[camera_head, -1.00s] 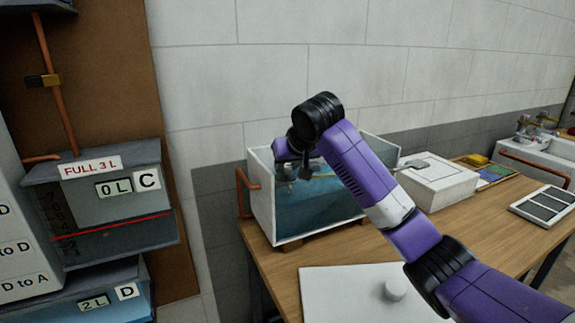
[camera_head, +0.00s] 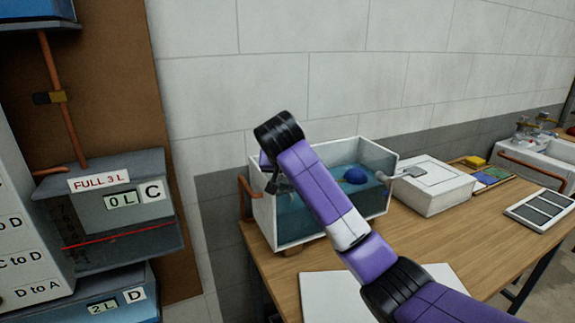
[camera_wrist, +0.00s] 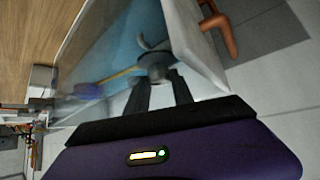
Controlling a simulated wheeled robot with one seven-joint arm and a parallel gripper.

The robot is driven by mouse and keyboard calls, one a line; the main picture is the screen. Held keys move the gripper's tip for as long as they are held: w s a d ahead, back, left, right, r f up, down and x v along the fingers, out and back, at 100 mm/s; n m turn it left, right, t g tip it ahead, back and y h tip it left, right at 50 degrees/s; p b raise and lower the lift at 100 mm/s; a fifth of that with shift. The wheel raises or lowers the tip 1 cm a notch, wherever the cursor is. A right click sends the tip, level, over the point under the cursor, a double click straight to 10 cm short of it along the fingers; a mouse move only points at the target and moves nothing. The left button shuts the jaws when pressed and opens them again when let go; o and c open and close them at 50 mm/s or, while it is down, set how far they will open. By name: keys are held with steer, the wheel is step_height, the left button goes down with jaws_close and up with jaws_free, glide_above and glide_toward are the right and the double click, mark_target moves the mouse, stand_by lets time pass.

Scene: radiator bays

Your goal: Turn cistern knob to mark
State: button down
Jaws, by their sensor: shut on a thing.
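The cistern (camera_head: 290,228) is a white-edged, clear-fronted tank of blue water on the wooden bench. A blue float ball (camera_head: 355,175) sits in the water on the right; in the wrist view the float (camera_wrist: 84,90) is on a yellow rod. My gripper (camera_head: 272,186) is at the tank's left end, mostly hidden behind my arm in the head view. In the wrist view my gripper (camera_wrist: 162,84) has its dark fingers shut on a grey knob (camera_wrist: 154,62) near the rod's end. The mark cannot be made out.
A copper pipe (camera_head: 244,200) bends at the tank's left end. A white box (camera_head: 432,190) stands to the right, with a grey lever toward the tank. A white board (camera_head: 330,298) lies in front. Wall tanks labelled C (camera_head: 152,192) and D (camera_head: 134,294) are left.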

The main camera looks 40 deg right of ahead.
steer(key=m+g+h+p, duration=0.1)
steer(key=m, duration=0.1)
steer(key=m+g+h+p, duration=0.1)
steer(key=m+g, duration=0.1)
steer(key=shift+w+a+m+p, duration=0.15)
steer(key=shift+m+p, duration=0.2)
steer(key=shift+m, duration=0.05)
stand_by(0.4)
steer(key=c, duration=1.1)
jaws_free()
steer(key=v, duration=0.7)
steer(key=shift+a+r+b, duration=0.25)
steer(key=shift+r+b, duration=0.05)
steer(key=shift+b, duration=0.05)
steer(key=shift+w, duration=0.1)
